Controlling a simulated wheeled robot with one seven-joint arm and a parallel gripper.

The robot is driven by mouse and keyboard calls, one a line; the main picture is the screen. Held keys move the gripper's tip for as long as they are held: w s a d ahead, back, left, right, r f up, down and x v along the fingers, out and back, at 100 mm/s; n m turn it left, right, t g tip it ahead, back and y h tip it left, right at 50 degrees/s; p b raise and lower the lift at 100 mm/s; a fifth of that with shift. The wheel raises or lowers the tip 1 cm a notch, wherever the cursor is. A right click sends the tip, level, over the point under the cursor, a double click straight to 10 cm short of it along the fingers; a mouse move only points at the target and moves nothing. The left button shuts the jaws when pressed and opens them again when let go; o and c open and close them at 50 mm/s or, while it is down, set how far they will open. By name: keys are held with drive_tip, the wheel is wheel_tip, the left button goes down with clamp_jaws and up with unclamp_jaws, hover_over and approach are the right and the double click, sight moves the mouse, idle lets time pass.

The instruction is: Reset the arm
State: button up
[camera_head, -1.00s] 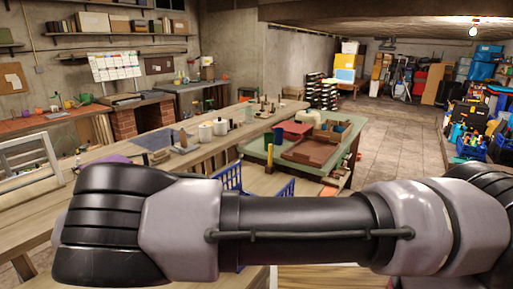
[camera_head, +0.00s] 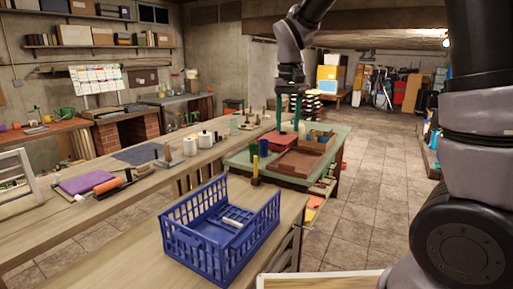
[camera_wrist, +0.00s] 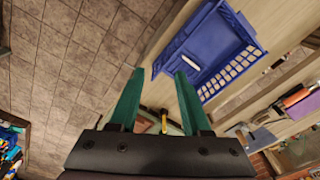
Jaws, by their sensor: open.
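My gripper (camera_head: 289,112) hangs from my raised arm in the head view, with its green fingers pointing down in front of the green-topped table. In the wrist view my gripper (camera_wrist: 158,90) shows its two green fingers spread apart with nothing held between them. Below and beyond them are the tiled floor and a blue crate.
The blue crate (camera_head: 213,249) stands on the near wooden table (camera_head: 120,262) with a small white item (camera_head: 232,222) inside. The green-topped table (camera_head: 240,160) holds a red box (camera_head: 279,143) and a brown tray (camera_head: 297,163). Open tiled floor (camera_head: 375,180) lies to the right.

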drive_tip(key=s+d+r+m+t+y, duration=0.1)
drive_tip(key=s+d+r+m+t, duration=0.1)
drive_tip(key=s+d+r, duration=0.3)
drive_tip(key=s+d+r+m+t+y, duration=0.1)
drive_tip(key=s+d+r+t, duration=0.3)
drive_tip(key=s+d, duration=0.7)
drive_tip(key=shift+s+r+m, duration=0.45)
drive_tip(key=shift+r+m, duration=0.05)
drive_tip(key=shift+m, duration=0.2)
